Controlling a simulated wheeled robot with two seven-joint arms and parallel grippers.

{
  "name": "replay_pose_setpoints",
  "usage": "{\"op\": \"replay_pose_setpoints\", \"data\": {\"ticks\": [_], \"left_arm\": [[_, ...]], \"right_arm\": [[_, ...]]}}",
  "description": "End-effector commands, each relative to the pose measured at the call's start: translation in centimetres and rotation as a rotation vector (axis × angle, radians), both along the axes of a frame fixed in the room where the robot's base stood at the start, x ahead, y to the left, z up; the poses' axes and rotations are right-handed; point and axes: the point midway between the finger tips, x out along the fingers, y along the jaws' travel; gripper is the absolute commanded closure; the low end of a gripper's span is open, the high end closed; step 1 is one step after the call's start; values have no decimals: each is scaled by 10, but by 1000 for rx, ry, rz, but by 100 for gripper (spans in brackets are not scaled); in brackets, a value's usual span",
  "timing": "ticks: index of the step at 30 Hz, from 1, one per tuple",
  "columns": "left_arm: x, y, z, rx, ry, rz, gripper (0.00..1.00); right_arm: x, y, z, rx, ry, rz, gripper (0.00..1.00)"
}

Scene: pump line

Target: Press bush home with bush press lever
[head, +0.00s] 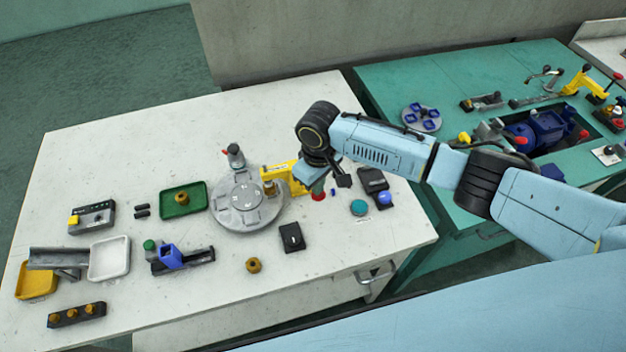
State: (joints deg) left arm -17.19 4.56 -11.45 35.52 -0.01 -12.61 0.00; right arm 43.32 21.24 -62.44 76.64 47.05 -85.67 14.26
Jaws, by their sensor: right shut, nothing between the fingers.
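The yellow bush press (282,176) stands at the right edge of the round grey turntable (244,214) on the white table. A brass bush (269,187) shows at the press head, over the turntable's edge; how deep it sits cannot be told. A red knob (319,196), apparently the end of the press lever, shows just below my right gripper (327,184). The gripper is shut with nothing in it, close over the knob; whether it touches is unclear. My wrist and gripper hide part of the press and lever. My left gripper is out of view.
A loose brass bush (253,265) and a black block (292,237) lie in front. A teal button (359,207) and a blue-knobbed box (384,199) stand right of the gripper. A green tray (170,208) is left of the turntable.

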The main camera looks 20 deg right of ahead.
Motion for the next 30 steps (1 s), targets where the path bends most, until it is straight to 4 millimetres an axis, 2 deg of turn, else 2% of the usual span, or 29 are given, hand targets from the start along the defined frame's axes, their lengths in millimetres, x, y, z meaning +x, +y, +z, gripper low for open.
{"op": "replay_pose_setpoints", "data": {"ticks": [30], "left_arm": [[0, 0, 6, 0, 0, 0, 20]], "right_arm": [[-3, 0, -7, 0, 1, 0, 100]]}}
